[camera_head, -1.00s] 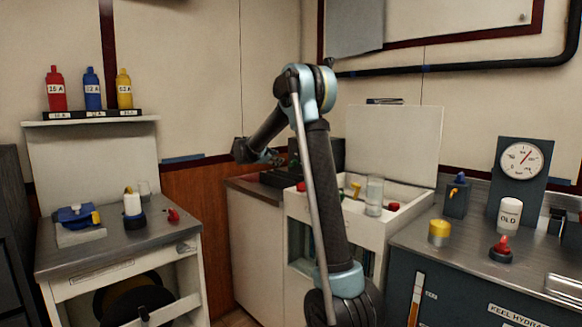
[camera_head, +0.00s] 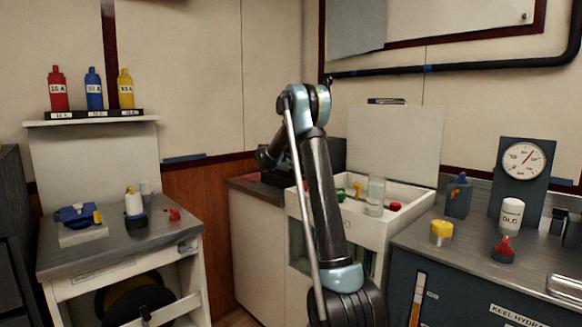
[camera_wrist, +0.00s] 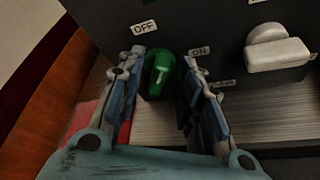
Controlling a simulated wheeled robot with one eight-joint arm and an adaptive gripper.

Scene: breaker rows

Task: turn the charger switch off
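The switch is a green knob (camera_wrist: 158,76) with a pale T-shaped mark, low on a dark panel (camera_wrist: 100,20) in the wrist view. An OFF label (camera_wrist: 145,27) sits above it to the left and an ON label (camera_wrist: 199,51) to its right. I cannot tell which label the knob points to. My gripper (camera_wrist: 166,72) is open, with one finger on each side of the knob. Whether either finger touches it is unclear. In the head view my gripper and the knob are not clearly seen.
A white handle (camera_wrist: 276,50) sits right of the knob on the same panel. A red item (camera_wrist: 88,130) lies below the left finger. In the head view a white basin (camera_head: 408,208) with a glass (camera_head: 376,190) stands just right of my arm.

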